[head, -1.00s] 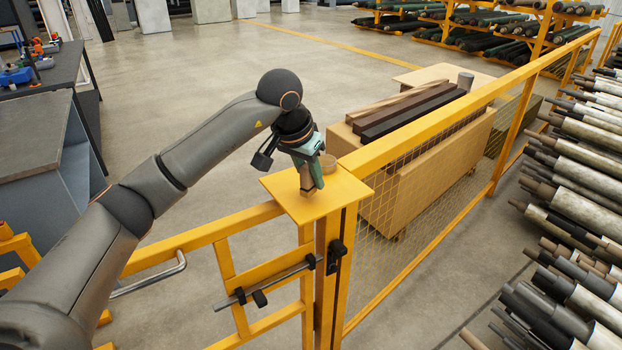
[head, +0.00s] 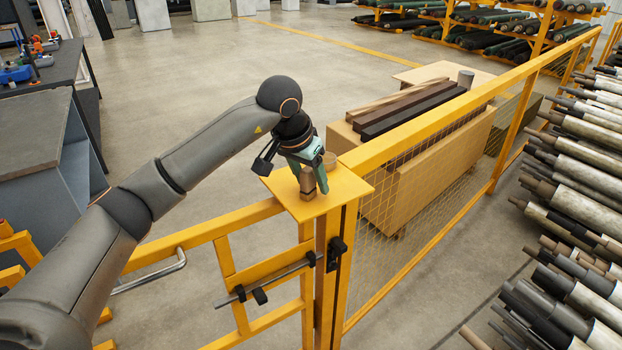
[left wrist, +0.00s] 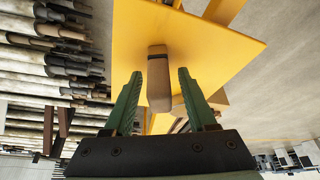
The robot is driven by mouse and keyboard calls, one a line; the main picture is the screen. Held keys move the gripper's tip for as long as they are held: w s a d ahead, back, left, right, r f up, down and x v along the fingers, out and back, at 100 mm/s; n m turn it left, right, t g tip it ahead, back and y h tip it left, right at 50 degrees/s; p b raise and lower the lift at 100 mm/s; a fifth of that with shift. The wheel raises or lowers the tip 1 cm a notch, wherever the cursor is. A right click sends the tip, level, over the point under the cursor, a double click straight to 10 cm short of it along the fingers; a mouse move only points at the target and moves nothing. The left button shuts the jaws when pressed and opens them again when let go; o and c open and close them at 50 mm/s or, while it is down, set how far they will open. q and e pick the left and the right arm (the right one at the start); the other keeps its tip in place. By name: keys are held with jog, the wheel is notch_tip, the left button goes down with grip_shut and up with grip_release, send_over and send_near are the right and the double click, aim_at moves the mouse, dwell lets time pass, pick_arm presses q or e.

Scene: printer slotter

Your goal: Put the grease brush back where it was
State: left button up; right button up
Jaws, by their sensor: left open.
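The grease brush (head: 307,184), a small brown block-like piece, is on the yellow plate (head: 342,190) on top of the fence post. It looks roughly upright, with its lower end at the plate. My left gripper (head: 309,178) is over it, open, with green fingers spread on either side. In the left wrist view the brush (left wrist: 158,82) shows between the two fingers (left wrist: 158,88), with a visible gap on both sides. My right gripper is not in view.
A tan round cup (head: 329,162) stands on the plate close behind the gripper. Yellow mesh fence (head: 430,115) runs to the back right, with a yellow gate rail (head: 205,237) at left. Rollers (head: 570,200) are stacked at right.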

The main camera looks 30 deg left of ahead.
pick_arm(q)
jog(key=d+v, duration=0.1)
jog(key=v, duration=1.1)
jog(key=s+d+f+n+g+h, duration=0.1)
jog(key=s+d+f+n+h, duration=0.2)
jog(key=d+n+h, duration=0.4)
jog(key=s+d+f+n+g+h, duration=0.1)
jog(key=s+d+f+n+h, duration=0.3)
jog(key=d, duration=0.6)
jog(key=s+d+f+n+g+h, duration=0.1)
jog(key=d+f+n+h, duration=0.1)
jog(key=d+n+h, duration=0.55)
jog(key=w+a+f+m+t+y, duration=0.1)
jog(key=a+f+m+t+y, duration=0.35)
jog(key=m, duration=0.75)
jog(key=a+f+m+t+y, duration=0.25)
jog(key=f+m+t, duration=0.4)
jog(key=m, duration=0.45)
jog(key=w+a+f+m+t+y, duration=0.1)
jog(key=a+f+m+t+y, duration=0.25)
jog(key=f+m, duration=0.6)
jog(key=s+a+f+n+g+y, duration=0.2)
jog(key=s+f+n+g+y, duration=0.1)
jog(key=s+f+n, duration=0.3)
jog(key=s+a+f+n+g+y, duration=0.2)
jog(key=s+f+n, duration=0.5)
jog(key=s+f, duration=0.4)
jog(key=shift+s+a+f+n+g+y, duration=0.2)
jog(key=shift+s+n+g+y, duration=0.1)
jog(key=shift+g+y, duration=0.55)
